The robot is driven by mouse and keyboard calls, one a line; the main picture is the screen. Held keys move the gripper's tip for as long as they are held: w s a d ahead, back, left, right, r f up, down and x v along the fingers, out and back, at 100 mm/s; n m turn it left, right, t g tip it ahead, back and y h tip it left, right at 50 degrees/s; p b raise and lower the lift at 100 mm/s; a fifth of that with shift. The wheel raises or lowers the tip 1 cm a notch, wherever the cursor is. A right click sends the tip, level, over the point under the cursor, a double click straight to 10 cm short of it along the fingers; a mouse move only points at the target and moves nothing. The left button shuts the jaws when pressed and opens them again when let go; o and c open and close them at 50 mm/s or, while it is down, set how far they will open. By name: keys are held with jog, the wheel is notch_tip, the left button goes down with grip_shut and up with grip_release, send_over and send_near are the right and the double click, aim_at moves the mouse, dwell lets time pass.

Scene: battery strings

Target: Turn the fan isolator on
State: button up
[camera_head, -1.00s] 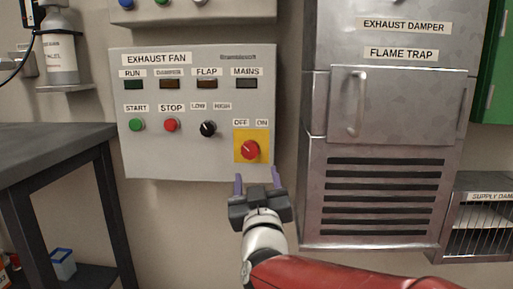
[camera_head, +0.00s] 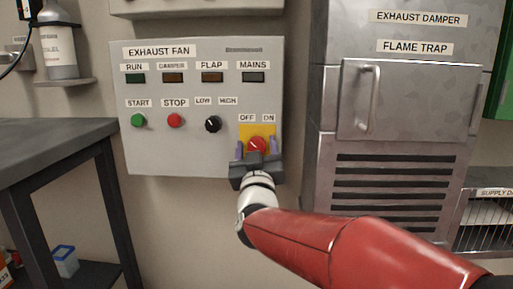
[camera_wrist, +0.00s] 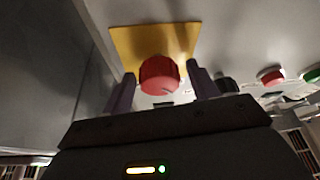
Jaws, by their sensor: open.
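The fan isolator is a red rotary knob (camera_head: 257,145) on a yellow plate (camera_head: 246,131), labelled OFF and ON, at the lower right of the grey EXHAUST FAN panel (camera_head: 190,160). My gripper (camera_head: 256,148) is open in front of it, one purple finger on each side of the knob. In the wrist view the red knob (camera_wrist: 159,75) shows between the two fingers of my gripper (camera_wrist: 160,85), with a gap on both sides. The yellow plate (camera_wrist: 150,42) is behind it. I cannot tell how deep the fingers reach around the knob. Its pointer mark is not clear.
Left on the panel are a black LOW/HIGH selector (camera_head: 213,124), a red STOP button (camera_head: 175,121) and a green START button (camera_head: 138,121). A metal damper cabinet (camera_head: 325,150) stands close on the right. A dark bench (camera_head: 60,140) is at the left.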

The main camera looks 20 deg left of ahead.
jog(key=c, duration=1)
